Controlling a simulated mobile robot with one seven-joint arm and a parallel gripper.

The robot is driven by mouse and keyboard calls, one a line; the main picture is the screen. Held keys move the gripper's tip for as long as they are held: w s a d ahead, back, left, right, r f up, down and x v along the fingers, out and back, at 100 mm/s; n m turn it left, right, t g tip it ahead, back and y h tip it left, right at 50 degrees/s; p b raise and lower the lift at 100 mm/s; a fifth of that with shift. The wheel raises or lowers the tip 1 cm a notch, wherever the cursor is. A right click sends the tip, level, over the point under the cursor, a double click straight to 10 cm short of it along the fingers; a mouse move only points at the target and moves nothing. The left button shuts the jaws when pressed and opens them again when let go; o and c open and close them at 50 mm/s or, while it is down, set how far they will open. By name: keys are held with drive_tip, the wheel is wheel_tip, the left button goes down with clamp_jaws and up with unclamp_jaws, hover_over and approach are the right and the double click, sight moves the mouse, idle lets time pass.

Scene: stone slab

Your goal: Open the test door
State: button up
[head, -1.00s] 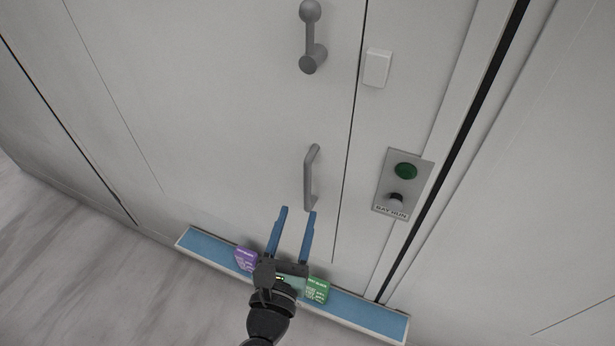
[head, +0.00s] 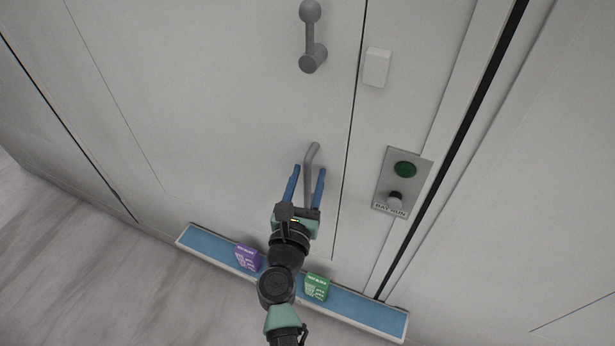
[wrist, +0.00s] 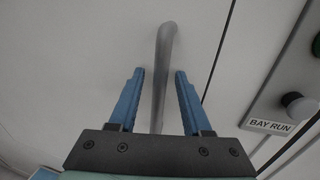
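The test door is a pale grey panel (head: 230,120) with a dark seam along its right side. A grey bar handle (head: 312,156) stands upright on its lower right part. My gripper (head: 309,172) is open, with its two blue fingers on either side of the handle's lower part in the head view. In the wrist view the handle (wrist: 163,60) runs between the open fingers (wrist: 160,80), with a gap on both sides. I cannot tell how deep the handle sits between them. A second grey lever-like handle (head: 312,40) is higher on the panel.
A blue ledge (head: 350,304) below holds a purple box (head: 247,259) and a green box (head: 316,287).

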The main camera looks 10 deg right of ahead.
clamp_jaws()
idle(1.2)
